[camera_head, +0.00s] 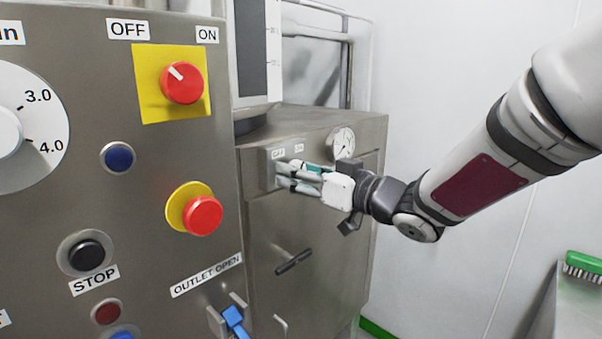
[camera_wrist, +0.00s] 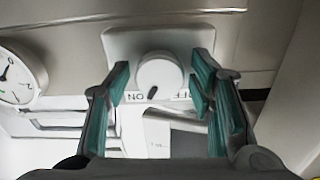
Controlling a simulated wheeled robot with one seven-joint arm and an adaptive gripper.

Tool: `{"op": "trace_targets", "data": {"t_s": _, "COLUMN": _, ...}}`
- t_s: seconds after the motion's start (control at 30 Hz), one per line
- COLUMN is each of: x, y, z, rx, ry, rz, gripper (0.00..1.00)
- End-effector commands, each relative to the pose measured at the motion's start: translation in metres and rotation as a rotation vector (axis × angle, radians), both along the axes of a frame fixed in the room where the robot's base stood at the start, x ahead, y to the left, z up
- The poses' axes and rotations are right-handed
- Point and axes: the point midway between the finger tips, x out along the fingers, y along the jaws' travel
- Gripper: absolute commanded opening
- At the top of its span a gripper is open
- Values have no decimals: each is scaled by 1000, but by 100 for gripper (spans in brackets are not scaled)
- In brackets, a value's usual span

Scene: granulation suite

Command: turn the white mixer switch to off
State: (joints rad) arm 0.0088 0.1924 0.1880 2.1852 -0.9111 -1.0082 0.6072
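The white mixer switch (camera_wrist: 160,72) is a round knob on a pale plate, seen upside down in the wrist view. Its dark pointer mark faces the label side, slightly toward the ON label (camera_wrist: 136,97); the OFF label (camera_wrist: 182,97) is partly covered by a finger. In the head view the switch plate (camera_head: 268,157) is on the steel cabinet, with OFF at left and ON at right; my fingers hide the knob there. My gripper (camera_head: 288,175) is at the plate. Its green-padded fingers (camera_wrist: 160,78) stand open on both sides of the knob, with small gaps visible.
A dial gauge (camera_head: 341,142) sits right of the switch, close to my gripper. A dark handle (camera_head: 293,262) is below on the cabinet. The large control panel (camera_head: 140,215) with a red switch (camera_head: 182,83) and several buttons stands nearer at left. A green brush (camera_head: 583,265) lies at right.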

Motion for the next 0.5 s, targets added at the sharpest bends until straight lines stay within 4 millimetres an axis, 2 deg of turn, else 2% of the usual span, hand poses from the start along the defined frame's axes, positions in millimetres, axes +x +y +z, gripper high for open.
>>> {"op": "trace_targets", "data": {"t_s": 0.03, "x": 0, "y": 0, "z": 0, "rx": 0, "ry": 0, "rz": 0, "gripper": 31}}
{"op": "trace_targets", "data": {"t_s": 0.13, "x": 0, "y": 0, "z": 0, "rx": 0, "ry": 0, "rz": 0, "gripper": 9}}
{"op": "trace_targets", "data": {"t_s": 0.5, "x": 0, "y": 0, "z": -1, "rx": -24, "ry": -32, "rz": 0, "gripper": 8}}
